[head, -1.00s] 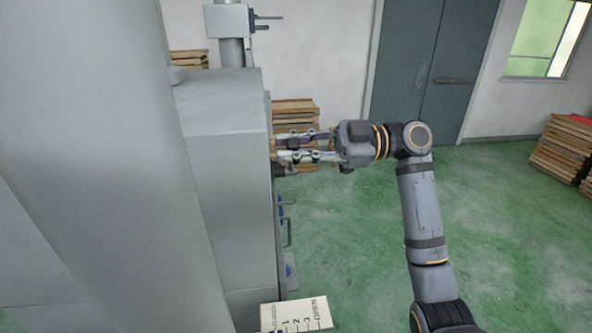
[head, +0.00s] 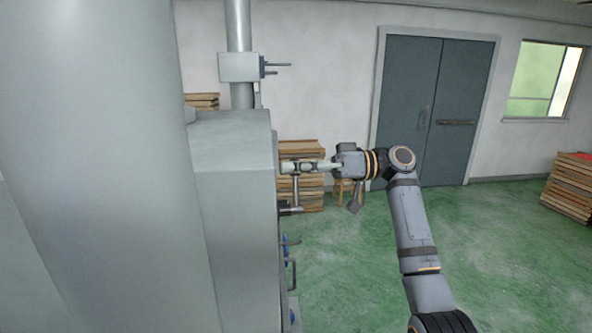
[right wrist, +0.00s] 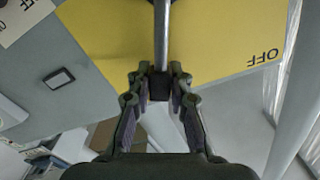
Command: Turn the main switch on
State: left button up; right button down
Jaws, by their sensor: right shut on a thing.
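The main switch lever is a metal rod (right wrist: 162,35) with a dark end (right wrist: 159,86), in front of a yellow plate (right wrist: 215,40) marked OFF in the right wrist view. My right gripper (right wrist: 160,72) is shut on that dark end. In the head view my right gripper (head: 291,167) is at the right side of the grey cabinet (head: 235,200). The lever (head: 296,190) runs about upright between the gripper and a dark pivot (head: 290,209) below it. The cabinet hides the plate in the head view. My left gripper is not in view.
More handles (head: 292,270) stick out lower on the cabinet's side. A grey box with prongs (head: 240,67) is on the pipe above. Stacked wooden boards (head: 310,150) stand behind the gripper. Green floor (head: 350,270) is free to the right, before the double door (head: 435,110).

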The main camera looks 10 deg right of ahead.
jog(key=shift+w+f+m, duration=0.4)
jog(key=shift+w+m, duration=0.2)
jog(key=shift+m, duration=0.4)
jog(key=shift+w+f+m, duration=0.4)
jog(key=shift+w+m, duration=0.2)
jog(key=shift+m, duration=0.4)
jog(key=shift+f, duration=0.1)
jog(key=c, duration=1.2)
grip_release()
jog(key=shift+w, duration=0.1)
jog(key=d, duration=1.2)
jog(key=shift+f, duration=0.1)
